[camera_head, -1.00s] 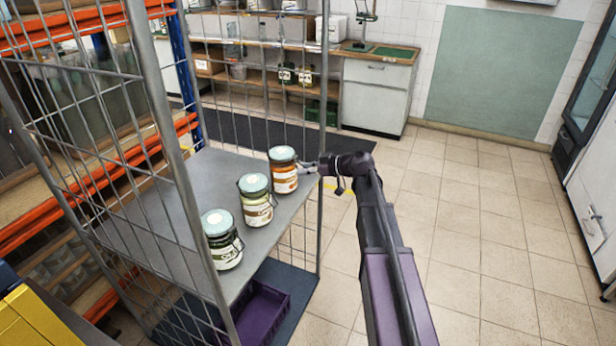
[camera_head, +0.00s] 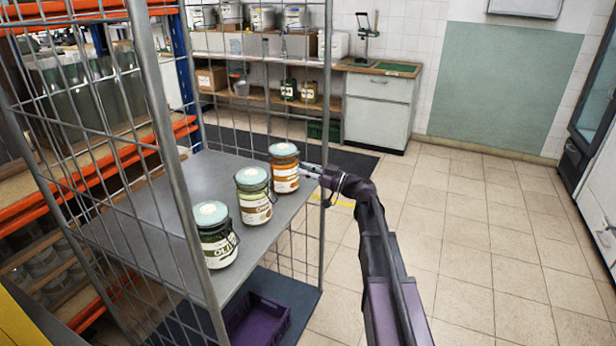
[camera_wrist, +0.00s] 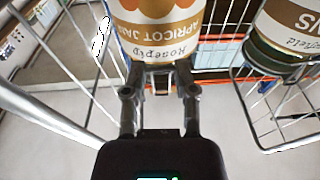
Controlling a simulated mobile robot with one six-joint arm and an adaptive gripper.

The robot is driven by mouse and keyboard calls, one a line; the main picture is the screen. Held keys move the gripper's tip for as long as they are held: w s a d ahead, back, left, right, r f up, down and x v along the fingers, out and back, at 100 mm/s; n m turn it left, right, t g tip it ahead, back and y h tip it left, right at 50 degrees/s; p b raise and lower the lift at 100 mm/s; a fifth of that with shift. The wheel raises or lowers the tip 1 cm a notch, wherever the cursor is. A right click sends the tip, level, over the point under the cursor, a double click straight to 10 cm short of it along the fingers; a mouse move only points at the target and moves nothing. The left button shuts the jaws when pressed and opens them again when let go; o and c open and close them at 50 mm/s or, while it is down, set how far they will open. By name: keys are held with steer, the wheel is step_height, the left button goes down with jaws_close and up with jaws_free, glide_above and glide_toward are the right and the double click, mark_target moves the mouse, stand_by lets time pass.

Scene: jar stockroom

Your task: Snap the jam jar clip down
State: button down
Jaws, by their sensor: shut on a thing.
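The jam jar (camera_head: 284,172) has orange contents and a pale blue-green lid. It stands upright at the far end of a row of jars on the grey cage shelf (camera_head: 216,178). In the wrist view its label reads "APRICOT JAM" upside down on the jar (camera_wrist: 165,32). My gripper (camera_head: 305,169) is at the jar's right side, close against it. In the wrist view my gripper (camera_wrist: 160,76) has its fingers drawn near each other at the jar. They are shut on the clip, which is mostly hidden between the fingertips.
An onion jar (camera_head: 254,200) and an olive jar (camera_head: 216,240) stand nearer on the same shelf. Wire mesh and upright posts of the roll cage surround the shelf. A purple crate (camera_head: 258,322) sits below. The tiled floor to the right is clear.

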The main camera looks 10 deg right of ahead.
stand_by(0.4)
steer(key=shift+c, duration=2)
jaws_free()
